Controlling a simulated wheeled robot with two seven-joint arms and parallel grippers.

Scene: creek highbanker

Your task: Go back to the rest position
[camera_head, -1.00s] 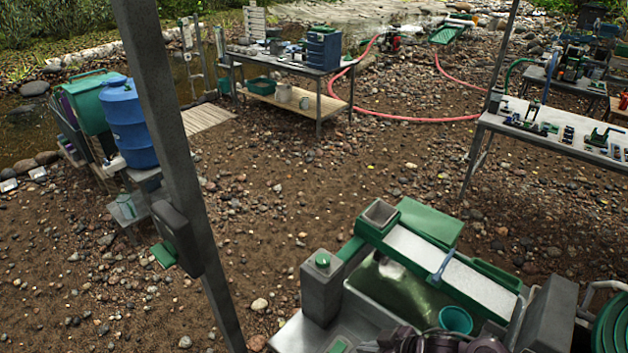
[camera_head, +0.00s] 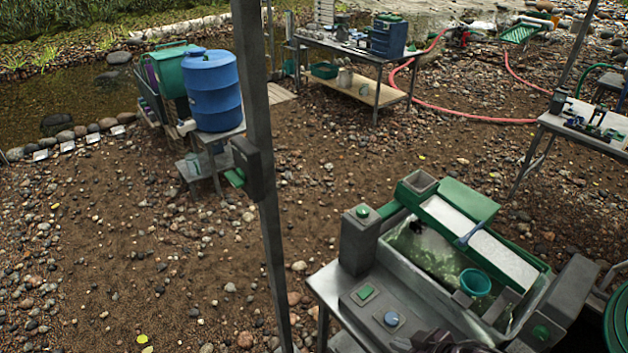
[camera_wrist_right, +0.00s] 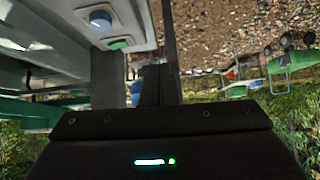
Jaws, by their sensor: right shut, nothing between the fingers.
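My right gripper shows in the right wrist view as dark fingers (camera_wrist_right: 158,85) closed together with nothing between them. In the head view only a dark part of my right arm or gripper (camera_head: 445,343) shows at the bottom edge, in front of the metal bench. Beside it stands the green and grey washing machine (camera_head: 480,240) with its white sloping chute and a teal cup (camera_head: 475,282). In the wrist view a pale bench panel with a blue knob (camera_wrist_right: 100,20) and a green button (camera_wrist_right: 118,44) lies left of the fingers. My left gripper is not in view.
A grey post (camera_head: 262,150) stands left of the bench. A blue barrel (camera_head: 212,95) sits on a stand beyond it. A table with tools (camera_head: 368,52) stands at the back, and another (camera_head: 590,130) at the right. Open gravel ground (camera_head: 130,260) lies at the left.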

